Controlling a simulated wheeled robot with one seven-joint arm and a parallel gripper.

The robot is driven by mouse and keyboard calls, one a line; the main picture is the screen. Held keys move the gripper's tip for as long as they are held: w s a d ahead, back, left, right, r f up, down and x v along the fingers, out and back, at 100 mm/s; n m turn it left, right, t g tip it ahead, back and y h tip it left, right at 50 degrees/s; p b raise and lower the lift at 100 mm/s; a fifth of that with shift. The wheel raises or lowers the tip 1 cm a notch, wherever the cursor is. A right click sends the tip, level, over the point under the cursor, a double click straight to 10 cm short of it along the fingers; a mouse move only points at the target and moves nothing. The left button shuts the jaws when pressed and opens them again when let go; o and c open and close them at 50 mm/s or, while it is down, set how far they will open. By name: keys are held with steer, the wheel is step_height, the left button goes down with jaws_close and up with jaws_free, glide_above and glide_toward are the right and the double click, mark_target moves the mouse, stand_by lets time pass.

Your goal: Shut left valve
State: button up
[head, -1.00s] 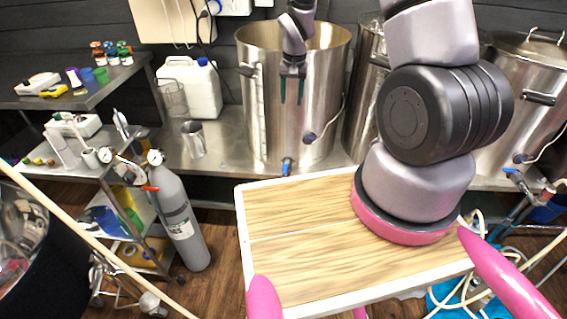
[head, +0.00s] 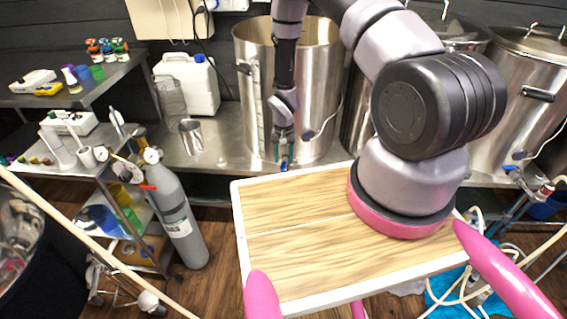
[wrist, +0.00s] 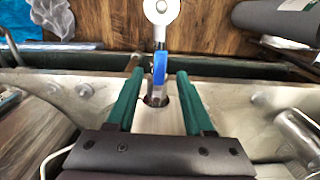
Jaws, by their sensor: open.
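The left valve has a blue handle (head: 285,166) low on the front of the left steel kettle (head: 325,105). In the wrist view the blue handle (wrist: 160,68) lies lengthwise, roughly centred between my two green fingers, with a gap on each side. My gripper (head: 284,153) is open and points down at the valve, in front of the kettle. In the wrist view my gripper (wrist: 157,76) holds nothing. The valve's body is partly hidden beneath the handle, and I cannot tell how far the fingertips reach down past it.
The kettle stands on a steel bench (head: 225,150) with a metal jug (head: 191,136) and a white canister (head: 188,84). A grey gas cylinder (head: 175,210) stands at the left. Another kettle (head: 520,100) with a blue-handled valve (head: 510,169) is at the right.

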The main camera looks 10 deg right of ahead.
mark_target(284, 163)
steer(key=shift+f, duration=1.4)
jaws_close()
stand_by(0.4)
